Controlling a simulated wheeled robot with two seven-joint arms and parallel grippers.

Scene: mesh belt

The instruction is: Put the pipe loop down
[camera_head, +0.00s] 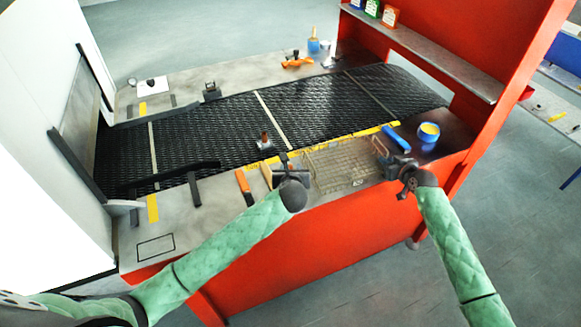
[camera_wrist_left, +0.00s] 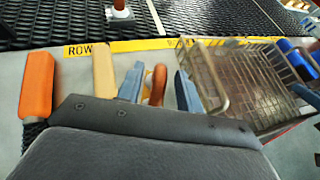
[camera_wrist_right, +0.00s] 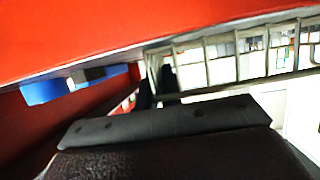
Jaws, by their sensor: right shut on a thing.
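A wire basket (camera_head: 345,162) is at the near table edge; a thick bent metal pipe loop (camera_wrist_left: 206,82) shows at its left end in the left wrist view. My right gripper (camera_head: 390,158) is at the basket's right end, shut on what looks like the pipe there; its dark fingers show by the wires in the right wrist view (camera_wrist_right: 158,82). Whether the basket rests fully on the table I cannot tell. My left gripper (camera_head: 282,172) is open left of the basket, its fingertips apart (camera_wrist_left: 158,88) with a red-brown handle (camera_wrist_left: 158,78) showing between them.
An orange block-like handle (camera_wrist_left: 38,85) and a pale wooden one (camera_wrist_left: 104,70) lie left of my left gripper. A blue roller (camera_head: 397,138) and blue tub (camera_head: 429,132) stand at right. The black mesh belt (camera_head: 210,135) runs behind, past a yellow strip.

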